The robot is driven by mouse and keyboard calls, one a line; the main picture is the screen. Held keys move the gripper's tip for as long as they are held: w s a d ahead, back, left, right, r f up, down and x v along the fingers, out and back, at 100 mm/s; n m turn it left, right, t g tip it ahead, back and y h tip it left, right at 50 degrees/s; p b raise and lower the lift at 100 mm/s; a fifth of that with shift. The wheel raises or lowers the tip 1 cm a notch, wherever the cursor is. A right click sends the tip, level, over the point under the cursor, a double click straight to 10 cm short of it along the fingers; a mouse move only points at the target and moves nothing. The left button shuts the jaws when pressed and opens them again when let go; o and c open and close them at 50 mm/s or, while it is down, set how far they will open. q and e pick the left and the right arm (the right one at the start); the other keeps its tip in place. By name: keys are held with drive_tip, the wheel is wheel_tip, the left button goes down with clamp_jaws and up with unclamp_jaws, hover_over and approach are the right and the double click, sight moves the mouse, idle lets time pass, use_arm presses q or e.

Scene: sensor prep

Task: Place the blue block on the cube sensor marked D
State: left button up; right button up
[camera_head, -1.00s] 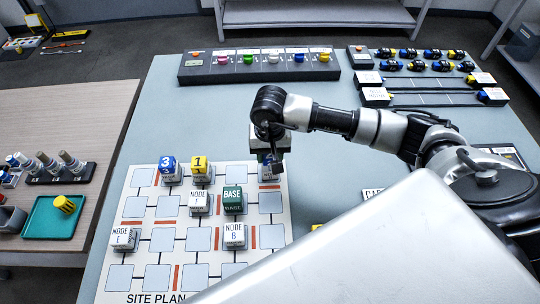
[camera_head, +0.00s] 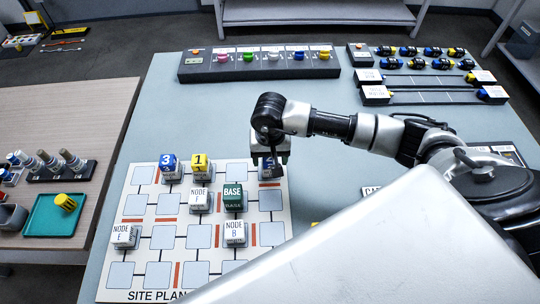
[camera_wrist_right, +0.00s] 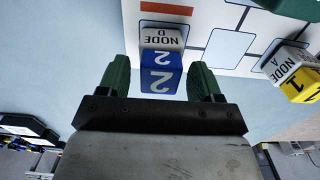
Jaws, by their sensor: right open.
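The blue block marked 2 (camera_wrist_right: 161,78) sits on the white cube sensor labelled NODE D (camera_wrist_right: 161,40) in the right wrist view. My right gripper (camera_wrist_right: 160,83) is open, its green fingers on either side of the block with visible gaps. In the head view the right gripper (camera_head: 269,160) is above the upper right of the site plan board (camera_head: 133,240) and partly hides the block (camera_head: 267,173). Another blue block, marked 3 (camera_head: 168,161), sits on a cube farther left. My left gripper is not in view.
A yellow block marked 1 (camera_head: 199,162), a green BASE block (camera_head: 233,195), and the NODE B (camera_head: 235,232) and NODE E (camera_head: 123,235) cubes stand on the board. A dark panel with coloured knobs (camera_head: 260,65) lies at the back. The grey table between is clear.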

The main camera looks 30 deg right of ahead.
wheel_tip(320, 180, up, 12)
drive_tip(key=b, duration=0.2)
drive_tip(key=shift+r, duration=0.15)
idle(0.4)
